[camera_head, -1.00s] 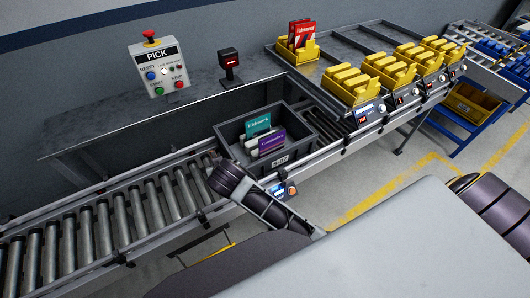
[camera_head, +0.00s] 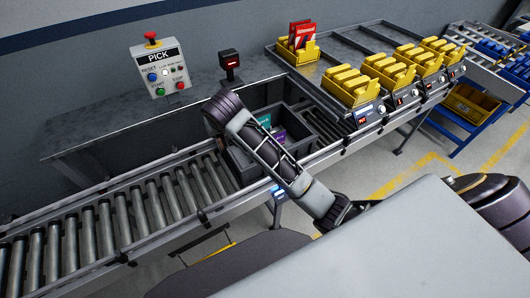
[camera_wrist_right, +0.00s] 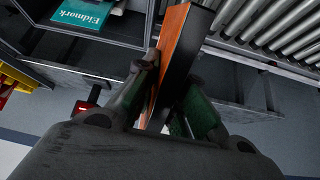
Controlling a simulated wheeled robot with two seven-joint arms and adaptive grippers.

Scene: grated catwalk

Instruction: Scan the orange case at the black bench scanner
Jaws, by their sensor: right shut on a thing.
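My right gripper (camera_wrist_right: 168,88) is shut on the orange case (camera_wrist_right: 170,52), which has an orange face and a black side and stands tilted between the fingers. In the head view my right arm hides both gripper and case. The black bench scanner (camera_head: 230,62), with a small red light, stands on the grey bench (camera_head: 120,125), just beyond my raised wrist. A small dark thing with red in the wrist view may be this scanner. My left gripper is not in view.
A grey tote (camera_head: 242,165) holding a teal case (camera_wrist_right: 85,16) and a purple case is partly hidden behind my arm. Roller conveyor (camera_head: 130,215) runs left. A button panel (camera_head: 162,68) stands on the bench. Yellow bins (camera_head: 352,88) line the right side.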

